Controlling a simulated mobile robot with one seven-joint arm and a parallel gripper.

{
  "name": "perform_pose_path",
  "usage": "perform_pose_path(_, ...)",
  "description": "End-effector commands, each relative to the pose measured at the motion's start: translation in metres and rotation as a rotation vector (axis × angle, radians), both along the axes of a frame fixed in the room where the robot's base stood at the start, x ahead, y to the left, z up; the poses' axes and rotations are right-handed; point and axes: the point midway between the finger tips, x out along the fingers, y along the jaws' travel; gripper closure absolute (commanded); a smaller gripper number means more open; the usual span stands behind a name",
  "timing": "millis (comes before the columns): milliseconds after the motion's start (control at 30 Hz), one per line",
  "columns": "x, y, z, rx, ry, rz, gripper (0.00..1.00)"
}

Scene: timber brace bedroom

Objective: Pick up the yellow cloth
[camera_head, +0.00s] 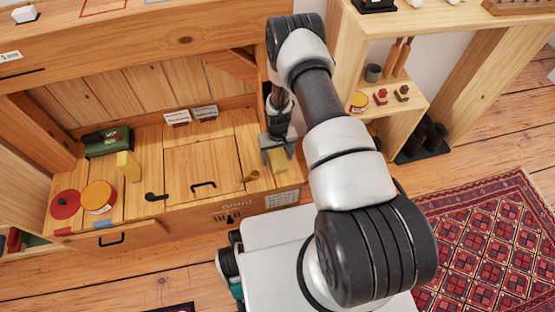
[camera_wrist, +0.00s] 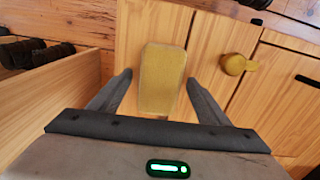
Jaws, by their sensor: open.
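The yellow cloth (camera_wrist: 162,78) shows in the wrist view as a flat, rounded yellow-tan rectangle on the wooden surface. In the head view the yellow cloth (camera_head: 278,161) lies near the right end of the wooden bench top. My gripper (camera_wrist: 160,90) is open, with one finger on each side of the cloth and a gap visible on both sides. In the head view my gripper (camera_head: 277,146) is just above the cloth, and the arm hides part of the area around it. Whether the fingers reach the surface I cannot tell.
A brass knob (camera_wrist: 234,64) sits right of the cloth. On the bench are a yellow block (camera_head: 128,166), a green case (camera_head: 107,142), a round yellow-orange tin (camera_head: 98,196) and a red disc (camera_head: 66,205). A wooden shelf unit (camera_head: 413,98) stands to the right.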

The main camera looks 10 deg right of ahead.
Motion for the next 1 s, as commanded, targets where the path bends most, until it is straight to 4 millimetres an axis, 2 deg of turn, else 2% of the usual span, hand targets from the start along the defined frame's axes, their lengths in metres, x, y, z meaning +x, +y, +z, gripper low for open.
perform_pose_path(33,0.000,0.000,0.000,0.000,0.000,0.000,0.35)
perform_pose_path(267,0.000,0.000,0.000,0.000,0.001,0.000,0.74)
perform_pose_path(300,0.000,0.000,0.000,0.000,0.001,0.000,0.75)
perform_pose_path(567,0.000,0.000,0.006,0.000,0.000,0.000,0.75)
perform_pose_path(1000,0.000,0.000,0.086,0.000,0.000,-0.001,0.75)
